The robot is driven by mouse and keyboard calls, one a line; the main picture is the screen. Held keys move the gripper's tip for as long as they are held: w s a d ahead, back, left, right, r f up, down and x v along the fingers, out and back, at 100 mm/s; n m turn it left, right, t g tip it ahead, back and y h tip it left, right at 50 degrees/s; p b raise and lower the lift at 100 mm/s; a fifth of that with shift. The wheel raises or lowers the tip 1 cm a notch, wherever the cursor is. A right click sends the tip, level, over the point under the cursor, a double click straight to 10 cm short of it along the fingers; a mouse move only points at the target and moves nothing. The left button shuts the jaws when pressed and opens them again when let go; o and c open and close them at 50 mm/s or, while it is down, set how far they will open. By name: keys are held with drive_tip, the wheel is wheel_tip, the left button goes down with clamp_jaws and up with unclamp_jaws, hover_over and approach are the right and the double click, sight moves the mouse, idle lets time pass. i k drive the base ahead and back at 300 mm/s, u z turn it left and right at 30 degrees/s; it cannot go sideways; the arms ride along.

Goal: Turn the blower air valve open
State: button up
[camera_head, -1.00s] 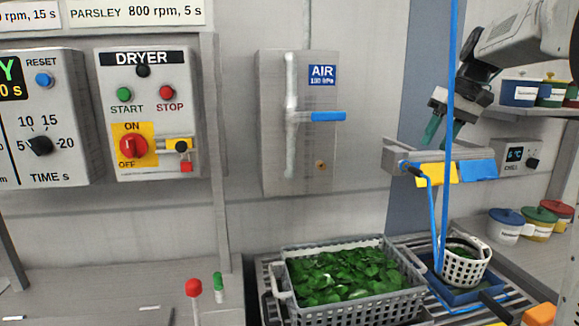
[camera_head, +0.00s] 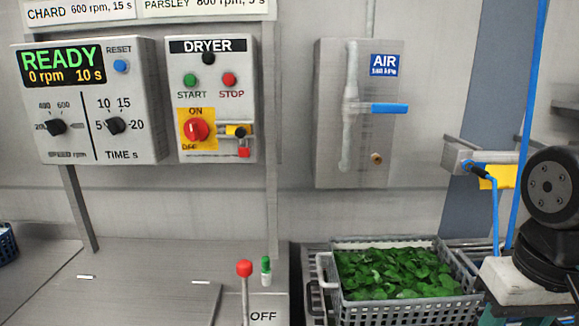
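The air valve has a blue lever (camera_head: 385,108) that lies horizontal, pointing right, across a vertical grey pipe (camera_head: 350,135). It is mounted on a grey wall panel (camera_head: 330,85) with a blue AIR label (camera_head: 385,65). My gripper (camera_head: 512,300) is at the lower right, below and to the right of the lever and well apart from it. Only its pale body and bits of its teal fingers show at the bottom edge, so its opening is hidden. Nothing covers the lever.
A grey crate of green leaves (camera_head: 333,285) stands below the valve. A wall bracket with a yellow tag (camera_head: 497,176) and a blue hose (camera_head: 520,130) are right of the valve. The dryer box (camera_head: 213,95) is to its left. A red-knobbed lever (camera_head: 244,268) rises from the counter.

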sight(355, 107)
drive_tip(key=z, duration=2.6)
drive_tip(key=k, duration=0.6)
drive_tip(key=u, duration=1.35)
